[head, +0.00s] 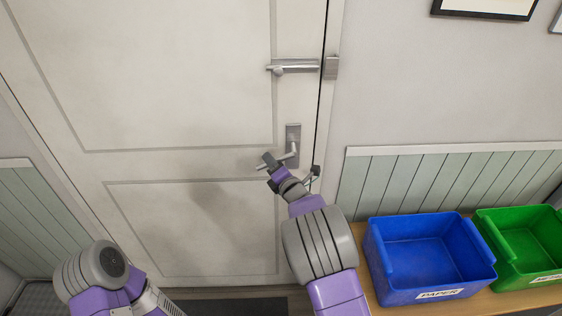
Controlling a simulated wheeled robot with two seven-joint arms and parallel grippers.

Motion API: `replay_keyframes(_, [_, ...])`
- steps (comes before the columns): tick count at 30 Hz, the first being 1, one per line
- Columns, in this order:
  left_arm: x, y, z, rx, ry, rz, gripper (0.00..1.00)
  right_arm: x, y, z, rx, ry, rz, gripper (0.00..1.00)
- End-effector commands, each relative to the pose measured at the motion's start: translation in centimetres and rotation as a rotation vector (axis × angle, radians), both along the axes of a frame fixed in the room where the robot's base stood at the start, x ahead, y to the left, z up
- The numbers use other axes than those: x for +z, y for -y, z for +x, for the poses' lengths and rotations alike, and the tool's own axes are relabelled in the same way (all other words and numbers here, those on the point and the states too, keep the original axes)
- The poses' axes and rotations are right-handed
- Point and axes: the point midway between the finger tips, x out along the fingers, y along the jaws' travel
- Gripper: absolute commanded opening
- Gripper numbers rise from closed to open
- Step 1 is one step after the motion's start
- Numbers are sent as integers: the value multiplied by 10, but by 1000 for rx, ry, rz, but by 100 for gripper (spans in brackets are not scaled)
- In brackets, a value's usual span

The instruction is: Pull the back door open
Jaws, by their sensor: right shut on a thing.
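The cream panelled back door (190,110) fills the middle of the head view. It looks closed or nearly so, with a thin dark line along its right edge. Its metal lever handle (293,137) sits on a grey plate near that edge, and the lever slopes down to the left. My right gripper (290,167) is at the lever, shut on it; the gripper hides part of the lever. A silver bolt (298,67) is above, beside a catch block (331,67) on the frame. I cannot tell whether they engage. My left gripper is out of view; only its arm shows.
A blue paper bin (425,288) and a green bin (535,240) stand on a wooden bench (390,306) right of the door, close to my right arm. A dark mat (240,307) lies at the door's foot. Panelled wall (440,180) flanks the doorway.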

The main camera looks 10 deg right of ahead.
Motion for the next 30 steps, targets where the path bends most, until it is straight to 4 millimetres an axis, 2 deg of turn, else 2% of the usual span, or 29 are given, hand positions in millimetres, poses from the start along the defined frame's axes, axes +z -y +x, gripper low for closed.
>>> replay_keyframes(12, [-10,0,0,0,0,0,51,-14,10,-1,-2,-26,-205,0])
replay_keyframes(30, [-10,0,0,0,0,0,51,-16,11,-2,-4,-31,-235,0])
